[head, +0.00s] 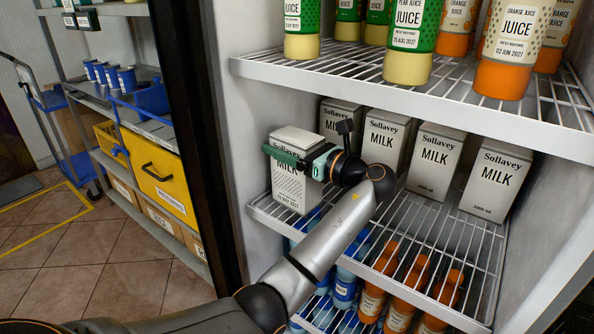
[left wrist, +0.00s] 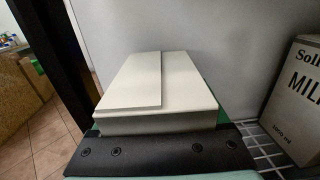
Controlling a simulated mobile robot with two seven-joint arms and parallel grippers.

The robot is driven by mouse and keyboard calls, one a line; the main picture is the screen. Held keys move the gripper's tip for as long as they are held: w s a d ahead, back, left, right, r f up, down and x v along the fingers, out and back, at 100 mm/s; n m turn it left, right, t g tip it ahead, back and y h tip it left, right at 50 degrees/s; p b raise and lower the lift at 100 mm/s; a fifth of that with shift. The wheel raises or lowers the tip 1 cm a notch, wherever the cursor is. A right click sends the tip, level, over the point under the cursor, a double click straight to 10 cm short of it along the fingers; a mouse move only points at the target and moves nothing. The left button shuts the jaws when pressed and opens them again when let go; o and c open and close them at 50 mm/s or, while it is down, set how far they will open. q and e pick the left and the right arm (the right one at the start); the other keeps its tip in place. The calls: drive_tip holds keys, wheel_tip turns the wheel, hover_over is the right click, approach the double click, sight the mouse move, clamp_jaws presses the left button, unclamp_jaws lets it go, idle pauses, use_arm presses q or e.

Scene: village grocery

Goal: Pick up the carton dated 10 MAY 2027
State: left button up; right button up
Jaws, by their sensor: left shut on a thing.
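My left gripper (head: 296,160) is shut on a white Sollavey milk carton (head: 294,190) at the left end of the middle fridge shelf. Its green jaw parts lie across the carton's upper part and hide some of the label. Small date print shows low on the carton's front, but I cannot read the day surely. I cannot tell whether its base touches the shelf. In the left wrist view the carton's pale top (left wrist: 155,82) fills the middle, beyond the dark gripper edge. My right gripper is not in view.
Several similar milk cartons (head: 436,160) stand to the right and behind on the wire shelf (head: 440,222). Juice bottles (head: 510,50) stand on the shelf above (head: 420,97). Orange and blue bottles (head: 405,285) stand below. The fridge's left wall is close to the held carton.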

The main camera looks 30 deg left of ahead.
use_arm(q)
clamp_jaws()
drive_tip(key=shift+r, duration=0.15)
idle(0.4)
